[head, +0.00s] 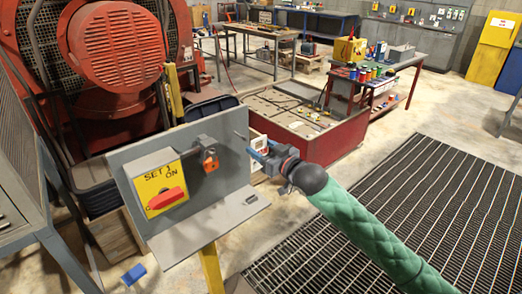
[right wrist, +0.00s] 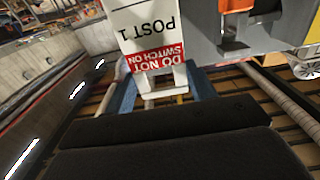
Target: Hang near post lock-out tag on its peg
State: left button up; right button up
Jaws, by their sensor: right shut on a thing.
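The near post carries a grey panel (head: 215,135) with a yellow switch plate (head: 150,192) and a red switch handle (head: 166,199). An orange padlock (head: 209,160) hangs at a bracket on the panel. A thin peg (head: 240,134) sticks out near the panel's right edge. My right gripper (head: 258,152) is just right of the panel, shut on the white and red lock-out tag (head: 258,143). In the right wrist view the tag (right wrist: 152,35) reads "POST 1" and "DO NOT SWITCH ON", upside down, between the blue fingers. The tag looks apart from the peg. My left gripper is out of view.
A grey shelf (head: 205,228) juts out below the panel. A red-sided bench (head: 325,145) stands behind my gripper. A blue block (head: 133,274) lies on the floor at lower left. A dark floor grating (head: 430,200) fills the right side.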

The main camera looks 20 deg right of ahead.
jog(key=shift+f+b+x, duration=0.3)
jog(key=shift+x, duration=1.35)
jog(key=shift+f+b+x, duration=0.35)
jog(key=shift+x, duration=1.25)
jog(key=shift+f+b+x, duration=0.3)
jog(key=shift+x, duration=1.35)
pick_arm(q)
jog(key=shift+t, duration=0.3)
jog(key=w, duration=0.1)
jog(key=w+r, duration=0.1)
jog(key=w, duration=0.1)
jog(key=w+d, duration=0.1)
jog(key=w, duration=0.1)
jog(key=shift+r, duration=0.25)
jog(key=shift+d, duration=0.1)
pick_arm(e)
jog(key=shift+f, duration=0.1)
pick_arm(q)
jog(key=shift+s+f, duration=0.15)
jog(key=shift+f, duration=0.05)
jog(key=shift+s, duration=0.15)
